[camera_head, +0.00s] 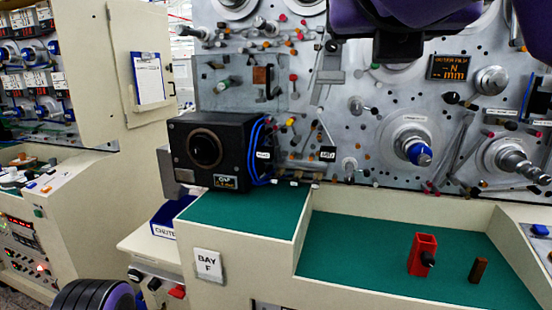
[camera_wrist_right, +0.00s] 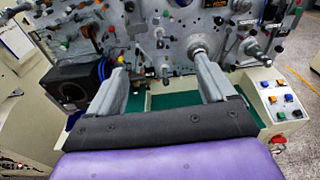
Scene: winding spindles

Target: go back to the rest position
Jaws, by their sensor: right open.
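In the right wrist view, my right gripper (camera_wrist_right: 160,62) is open, with its two grey fingers spread wide. Nothing is between the fingers. They point toward the machine face with its spindles, and a gap over the green shelf shows between them. In the head view, my purple right arm crosses the top right in front of the machine panel, and its fingers cannot be made out clearly there. A dark, purple-ringed part of my own body shows at the bottom left. My left gripper is not in view.
The winding machine panel (camera_head: 325,110) has protruding spindles, including one with a blue tip (camera_head: 419,154). A black box (camera_head: 210,150) stands on the raised green ledge. A red holder (camera_head: 422,254) and a small brown block (camera_head: 478,270) stand on the lower green shelf (camera_head: 345,255), otherwise clear.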

